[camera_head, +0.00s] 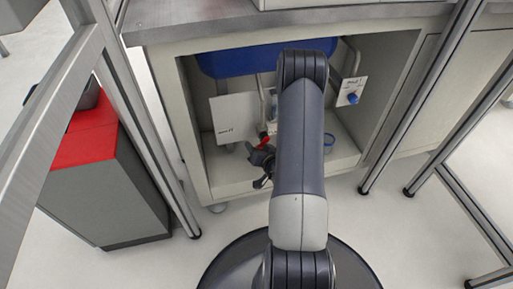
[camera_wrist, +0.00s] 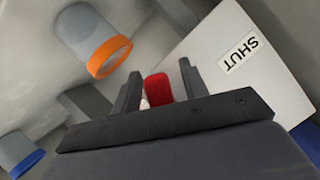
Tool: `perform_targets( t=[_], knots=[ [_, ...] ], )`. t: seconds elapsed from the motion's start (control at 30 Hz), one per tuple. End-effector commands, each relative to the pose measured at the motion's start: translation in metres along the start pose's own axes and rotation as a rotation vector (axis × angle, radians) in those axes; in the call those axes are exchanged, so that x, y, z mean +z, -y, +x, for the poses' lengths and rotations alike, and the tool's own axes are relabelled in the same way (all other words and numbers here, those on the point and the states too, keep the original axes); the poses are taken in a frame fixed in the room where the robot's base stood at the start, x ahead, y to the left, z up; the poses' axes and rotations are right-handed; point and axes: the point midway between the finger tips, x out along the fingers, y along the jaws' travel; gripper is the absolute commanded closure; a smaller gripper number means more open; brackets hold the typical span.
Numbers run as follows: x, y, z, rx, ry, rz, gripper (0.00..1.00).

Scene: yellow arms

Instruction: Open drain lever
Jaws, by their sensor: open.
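The red drain lever (camera_head: 264,142) is small in the head view, inside the open cabinet under the blue basin (camera_head: 262,58). In the wrist view the red lever (camera_wrist: 157,88) lies between the two dark fingers of my gripper (camera_wrist: 159,72), with gaps visible on both sides. My gripper (camera_head: 262,163) is open, close in front of the lever in the head view. A white panel (camera_head: 245,115) stands behind the lever; in the wrist view this panel (camera_wrist: 255,85) carries a label reading SHUT. The lever's base is hidden behind my gripper.
A blue knob (camera_head: 352,98) on a white plate is at the cabinet's right. The wrist view shows an orange-ringed cylinder (camera_wrist: 100,45). Metal frame posts (camera_head: 425,95) flank the cabinet; a red-topped box (camera_head: 85,145) is left.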

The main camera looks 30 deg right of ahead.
Motion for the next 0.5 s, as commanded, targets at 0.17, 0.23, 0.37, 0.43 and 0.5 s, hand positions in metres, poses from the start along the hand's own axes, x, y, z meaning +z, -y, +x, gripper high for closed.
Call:
perform_targets(
  t=[0.17, 0.23, 0.37, 0.43, 0.5],
  knots=[
    [-0.001, 0.000, -0.010, 0.002, 0.002, 0.001, 0.58],
    [-0.001, 0.000, -0.021, 0.003, 0.002, 0.003, 0.58],
    [-0.002, 0.000, -0.048, 0.006, 0.001, 0.005, 0.58],
    [-0.002, 0.000, -0.063, 0.005, 0.001, 0.005, 0.58],
    [-0.001, -0.001, -0.076, 0.005, 0.001, 0.004, 0.58]
  ],
)
